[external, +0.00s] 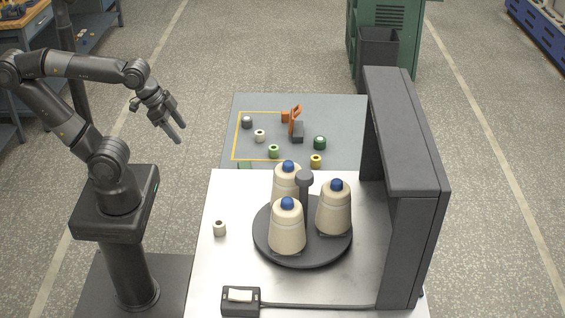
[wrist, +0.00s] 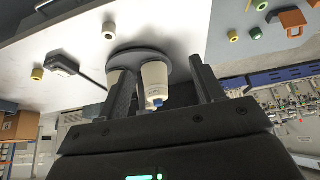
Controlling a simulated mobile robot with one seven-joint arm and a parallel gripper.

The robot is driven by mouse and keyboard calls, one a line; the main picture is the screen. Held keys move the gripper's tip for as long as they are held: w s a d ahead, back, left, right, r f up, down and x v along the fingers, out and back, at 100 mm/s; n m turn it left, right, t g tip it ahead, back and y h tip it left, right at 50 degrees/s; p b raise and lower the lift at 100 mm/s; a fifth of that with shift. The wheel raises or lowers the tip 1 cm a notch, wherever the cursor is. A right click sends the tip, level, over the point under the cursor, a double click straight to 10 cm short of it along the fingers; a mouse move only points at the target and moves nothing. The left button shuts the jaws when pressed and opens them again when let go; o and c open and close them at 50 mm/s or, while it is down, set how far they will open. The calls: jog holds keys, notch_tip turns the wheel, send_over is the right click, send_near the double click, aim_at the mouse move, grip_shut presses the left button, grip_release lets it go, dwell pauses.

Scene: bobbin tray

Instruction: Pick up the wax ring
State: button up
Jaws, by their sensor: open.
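A small cream ring-shaped piece (external: 219,229), likely the wax ring, stands on the white tabletop left of the round black turntable; it also shows in the wrist view (wrist: 109,30). I cannot confirm which of the small ring-shaped pieces is wax. My gripper (external: 176,132) is open and empty, in the air left of the table, above and well apart from the cream piece. In the wrist view its two dark fingers (wrist: 164,88) stand apart, with a cone bobbin visible beyond them.
Several cream cones with blue tops (external: 287,232) stand on the turntable (external: 264,240). A dark arch (external: 405,135) rises at right. A small box (external: 240,301) lies in front. The grey rear surface (external: 345,112) bears several small pieces and an orange-handled tool (external: 295,117).

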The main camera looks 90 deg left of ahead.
jog(key=w+a+g, duration=0.1)
jog(key=w+a, duration=0.5)
jog(key=w, duration=0.4)
jog(key=n+g, duration=0.2)
jog(key=g, duration=0.3)
send_over(275, 149)
notch_tip(275, 149, down, 25)
jog(key=f, duration=0.6)
jog(key=d+f, duration=0.1)
jog(key=f, duration=0.2)
jog(key=shift+f, duration=0.35)
jog(key=shift+c, duration=0.4)
jog(key=c, duration=1)
